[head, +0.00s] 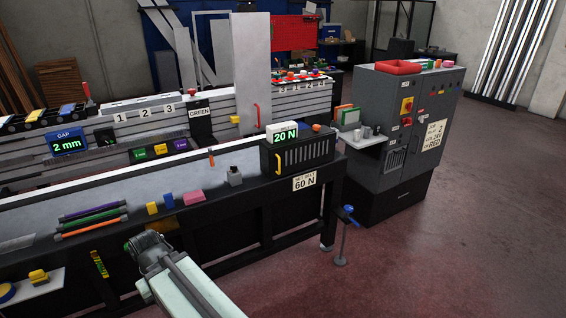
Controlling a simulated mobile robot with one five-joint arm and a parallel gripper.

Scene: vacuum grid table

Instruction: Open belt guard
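The belt guard appears to be the dark slotted box (308,153) at the right end of the long machine table. A yellow upright handle (278,164) is on its left front edge. The slotted cover looks closed, and what is behind it is hidden. A display reading 20 N (283,136) stands on top, and a label reading "SET BELT 60 N" (304,182) is below. My gripper (148,243) is at lower left, in front of the table edge, well apart from the guard. Its fingers are too small and dark to tell whether they are open.
The table (232,204) carries colored rods (92,222), small blocks (192,196) and a grey post (235,176). A grey cabinet (405,125) with a side shelf (362,138) is to the right. The floor at lower right is clear.

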